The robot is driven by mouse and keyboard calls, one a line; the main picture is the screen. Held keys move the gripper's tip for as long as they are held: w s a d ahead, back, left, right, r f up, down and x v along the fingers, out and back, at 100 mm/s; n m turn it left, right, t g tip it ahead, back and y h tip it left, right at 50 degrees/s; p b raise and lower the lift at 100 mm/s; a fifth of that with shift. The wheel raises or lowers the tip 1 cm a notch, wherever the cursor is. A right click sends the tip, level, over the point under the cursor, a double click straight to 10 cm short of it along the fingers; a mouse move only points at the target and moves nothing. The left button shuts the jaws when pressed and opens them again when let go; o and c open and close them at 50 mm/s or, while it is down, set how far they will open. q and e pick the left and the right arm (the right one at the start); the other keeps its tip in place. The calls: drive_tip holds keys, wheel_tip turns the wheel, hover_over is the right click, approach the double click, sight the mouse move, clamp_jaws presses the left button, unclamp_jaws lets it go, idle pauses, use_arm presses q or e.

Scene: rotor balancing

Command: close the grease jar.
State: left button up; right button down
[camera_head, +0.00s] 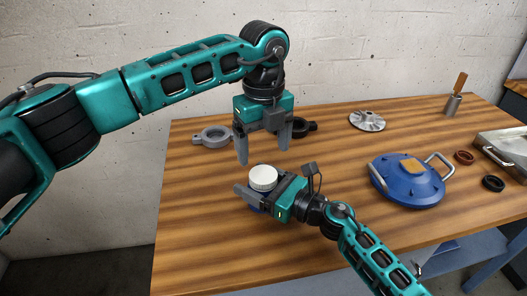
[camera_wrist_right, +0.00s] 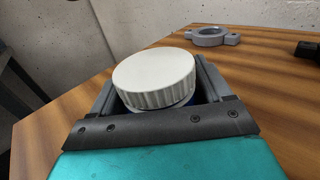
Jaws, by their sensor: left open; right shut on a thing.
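The grease jar (camera_head: 255,206) is blue, mostly hidden by my right gripper, and stands near the table's front left. A white ribbed lid (camera_head: 263,178) sits on top of it; the lid also shows large in the right wrist view (camera_wrist_right: 155,78), with a sliver of blue jar (camera_wrist_right: 184,104) below its rim. My right gripper (camera_head: 252,194) is shut around the jar's body, below the lid. My left gripper (camera_head: 264,152) is open and empty, pointing down above the lid, fingers spread to either side and apart from it. Whether the lid is threaded tight cannot be told.
A grey ring bracket (camera_head: 212,138) and a black ring part (camera_head: 305,127) lie behind.

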sight(263, 174)
use_arm(q)
drive_tip(key=shift+r+n, duration=0.5)
drive_tip(key=shift+r, duration=0.3)
wheel_tip(263, 174, down, 8)
drive_tip(key=shift+f, duration=0.1)
drive_tip(key=shift+c, duration=0.4)
drive_tip(key=c, duration=1)
drive_tip(key=shift+m, duration=1.7)
